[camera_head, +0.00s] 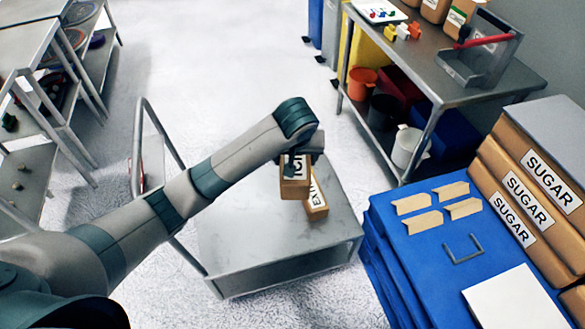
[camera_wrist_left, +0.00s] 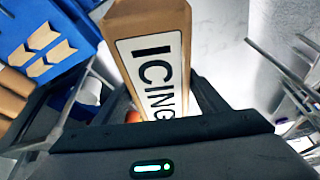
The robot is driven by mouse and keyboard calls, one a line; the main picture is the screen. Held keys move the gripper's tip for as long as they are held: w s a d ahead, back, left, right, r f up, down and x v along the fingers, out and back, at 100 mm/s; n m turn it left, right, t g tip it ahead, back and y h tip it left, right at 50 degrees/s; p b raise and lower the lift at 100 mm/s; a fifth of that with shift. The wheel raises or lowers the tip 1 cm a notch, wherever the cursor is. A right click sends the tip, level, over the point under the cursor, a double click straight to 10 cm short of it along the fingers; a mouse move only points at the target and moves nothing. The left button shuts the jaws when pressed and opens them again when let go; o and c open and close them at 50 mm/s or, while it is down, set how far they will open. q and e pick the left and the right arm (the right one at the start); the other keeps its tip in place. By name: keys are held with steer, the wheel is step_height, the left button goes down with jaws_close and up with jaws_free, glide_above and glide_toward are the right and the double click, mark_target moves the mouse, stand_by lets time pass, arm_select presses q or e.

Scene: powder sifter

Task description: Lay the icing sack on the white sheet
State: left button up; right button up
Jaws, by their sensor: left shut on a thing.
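The icing sack (camera_head: 294,188) is a brown block with a white label reading ICING in the left wrist view (camera_wrist_left: 155,75). My left gripper (camera_head: 308,152) is shut on its upper end, above the steel cart. The sack hangs roughly upright; whether its bottom touches the cart top cannot be told. The white sheet (camera_head: 515,298) lies at the lower right of the head view, on the blue stack (camera_head: 405,240), its lower part cut by the picture edge. My right gripper is not in view.
Sugar sacks (camera_head: 522,190) are stacked along the right of the blue stack. Tan chevrons (camera_head: 411,204) and a grey bracket (camera_head: 462,255) mark the blue top. The sheet looks bare.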

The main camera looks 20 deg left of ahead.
arm_select(q)
steer(key=shift+m+h, duration=0.4)
steer(key=shift+m, duration=0.5)
steer(key=r, duration=0.3)
steer(key=s+a+r, duration=0.1)
steer(key=r, duration=0.5)
steer(key=shift+s+a+r, duration=0.3)
steer(key=shift+s+r, duration=0.05)
steer(key=shift+s, duration=0.05)
steer(key=s+a+r+m, duration=0.1)
steer(key=s+a+r, duration=0.3)
steer(key=s+r, duration=0.1)
steer(key=shift+s+a+r, duration=0.2)
steer(key=shift+a+r, duration=0.05)
steer(key=shift+r, duration=0.25)
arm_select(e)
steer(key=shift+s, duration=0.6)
